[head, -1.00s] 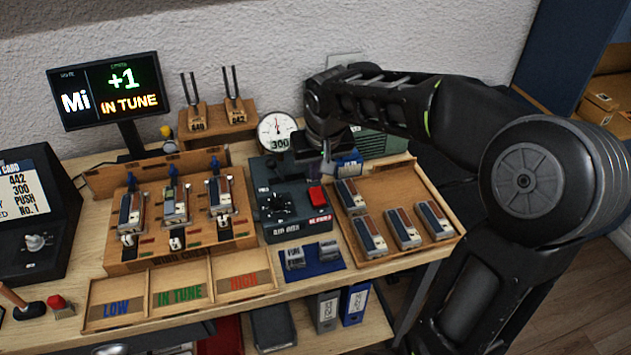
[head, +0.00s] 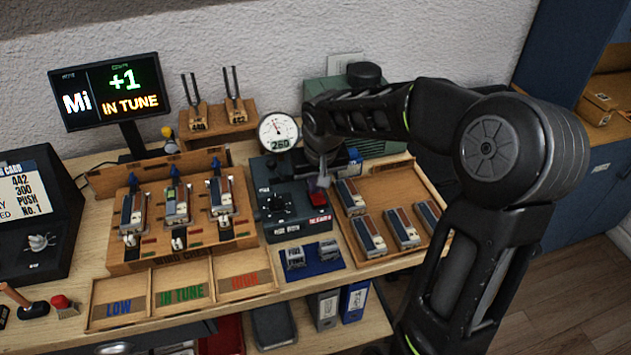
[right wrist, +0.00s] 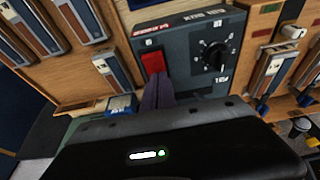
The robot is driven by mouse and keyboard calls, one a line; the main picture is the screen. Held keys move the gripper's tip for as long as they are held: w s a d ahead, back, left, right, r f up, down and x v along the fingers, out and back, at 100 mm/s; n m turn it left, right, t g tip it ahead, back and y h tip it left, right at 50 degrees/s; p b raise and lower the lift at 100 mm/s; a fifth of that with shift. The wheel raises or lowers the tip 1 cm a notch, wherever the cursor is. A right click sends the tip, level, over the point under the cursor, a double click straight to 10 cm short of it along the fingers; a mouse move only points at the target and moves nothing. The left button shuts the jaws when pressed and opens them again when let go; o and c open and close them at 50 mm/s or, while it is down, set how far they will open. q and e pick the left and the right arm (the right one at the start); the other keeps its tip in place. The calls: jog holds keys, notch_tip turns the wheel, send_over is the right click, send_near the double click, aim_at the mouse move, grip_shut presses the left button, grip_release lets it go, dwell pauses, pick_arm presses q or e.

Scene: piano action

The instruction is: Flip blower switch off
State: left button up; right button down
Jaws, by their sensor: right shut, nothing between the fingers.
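The blower switch is a red rocker (head: 318,199) on the right side of the dark control box (head: 283,236). It also shows in the right wrist view as a red rocker (right wrist: 153,62). My right gripper (head: 323,183) is shut and empty, its fingertips at the switch's rear edge in the head view. In the right wrist view the closed fingers (right wrist: 158,88) are right by the switch; I cannot tell whether they touch. The round gauge (head: 278,132) behind the box reads 260. My left gripper is not in view.
A wooden tray (head: 446,226) with several reed blocks lies right of the box. The wind chest (head: 150,262) with three blocks stands left. A black dial (head: 276,207) sits left of the switch. A blue mat (head: 318,266) with metal pieces lies in front.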

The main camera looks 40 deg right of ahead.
aim_at(318, 200)
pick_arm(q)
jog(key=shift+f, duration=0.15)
pick_arm(e)
jog(key=shift+s+a+f, duration=0.1)
jog(key=shift+s+f, duration=0.15)
jog(key=shift+s, duration=0.15)
pick_arm(q)
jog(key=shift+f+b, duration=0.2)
jog(key=shift+b, duration=0.1)
pick_arm(e)
jog(key=shift+s+a, duration=0.25)
jog(key=shift+s, duration=0.3)
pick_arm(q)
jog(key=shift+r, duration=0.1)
